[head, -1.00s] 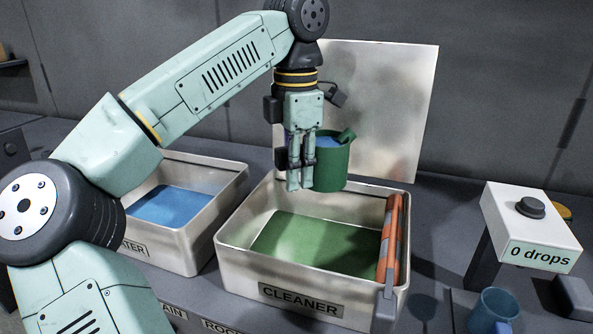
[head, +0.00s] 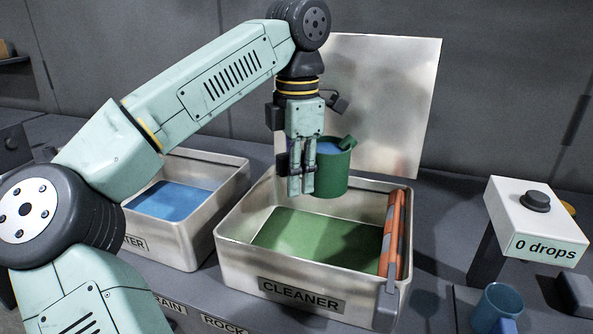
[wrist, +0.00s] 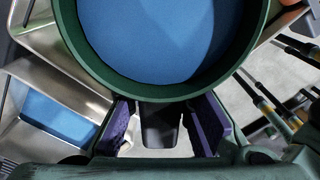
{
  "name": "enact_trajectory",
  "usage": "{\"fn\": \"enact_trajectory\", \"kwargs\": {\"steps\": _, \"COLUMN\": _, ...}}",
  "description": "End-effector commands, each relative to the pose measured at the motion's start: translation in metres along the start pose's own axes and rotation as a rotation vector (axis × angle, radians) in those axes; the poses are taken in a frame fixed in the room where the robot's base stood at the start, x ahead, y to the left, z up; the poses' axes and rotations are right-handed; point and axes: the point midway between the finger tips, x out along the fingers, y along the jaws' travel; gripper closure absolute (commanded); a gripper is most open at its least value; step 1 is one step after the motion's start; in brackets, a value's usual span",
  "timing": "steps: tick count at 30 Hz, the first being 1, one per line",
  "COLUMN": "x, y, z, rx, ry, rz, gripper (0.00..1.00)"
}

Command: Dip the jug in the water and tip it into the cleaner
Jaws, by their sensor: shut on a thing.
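The green jug (head: 333,176) is held upright by my gripper (head: 302,190) above the cleaner bin (head: 225,250), toward its back. Blue water (wrist: 165,40) fills much of the jug in the wrist view. The purple finger pads (wrist: 205,125) meet the jug's near side, where its handle is hidden or hard to make out. The cleaner bin holds green liquid (head: 310,240). The water bin (head: 205,240) stands to its left with blue water (head: 172,200) in it; my arm hides part of it.
An orange and grey striped bar (head: 393,235) lies along the cleaner bin's right rim. A raised metal panel (head: 390,100) stands behind the bin. To the right are a box reading "0 drops" (head: 545,247) and a blue cup (head: 497,308).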

Motion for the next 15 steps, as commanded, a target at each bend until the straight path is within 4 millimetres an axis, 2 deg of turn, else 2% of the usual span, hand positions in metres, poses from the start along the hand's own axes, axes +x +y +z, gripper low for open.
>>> {"fn": "enact_trajectory", "kwargs": {"steps": 13, "x": 0.029, "y": 0.0, "z": 0.0, "rx": 0.0, "ry": -0.001, "rz": 0.001, "gripper": 1.0}}
{"fn": "enact_trajectory", "kwargs": {"steps": 15, "x": 0.029, "y": 0.003, "z": 0.0, "rx": -0.001, "ry": 0.0, "rz": 0.048, "gripper": 1.0}}
